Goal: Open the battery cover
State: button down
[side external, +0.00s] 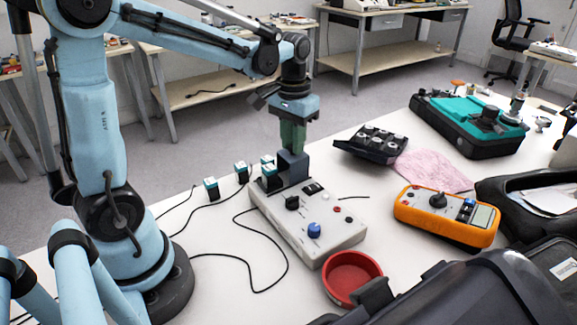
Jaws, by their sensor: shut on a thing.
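A grey control box (335,241) with black and blue knobs lies on the white table. At its back end stands a dark slate piece (292,170), which may be the battery cover; I cannot tell for sure. My gripper (293,148) points straight down over that end, its green fingers shut on the upper part of the slate piece. The piece is upright and looks to be still at the box; any gap beneath it is too small to tell. The fingertips' inner faces are hidden.
Small teal-topped blocks (211,190) with black cables stand left of the box. A red bowl (352,278) is in front, an orange meter (446,216) to the right. A black tray (371,145), pink cloth (432,170) and teal-black case (468,124) lie behind.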

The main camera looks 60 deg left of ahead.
jog(key=c, duration=1)
grip_release()
jog(key=shift+r, duration=0.15)
notch_tip(320, 180, up, 12)
jog(key=shift+f, duration=0.1)
jog(key=shift+s+d+f+m+t, duration=0.5)
jog(key=shift+s+d+f+t, duration=0.75)
jog(key=shift+f, duration=0.4)
jog(key=shift+s+d+f+m+t, duration=0.5)
jog(key=shift+s+d+f+t, duration=0.75)
jog(key=shift+f, duration=0.35)
jog(key=shift+s+d+f+m+t, duration=0.5)
jog(key=shift+s+d+f+t, duration=0.6)
jog(key=shift+s+d+f, duration=0.4)
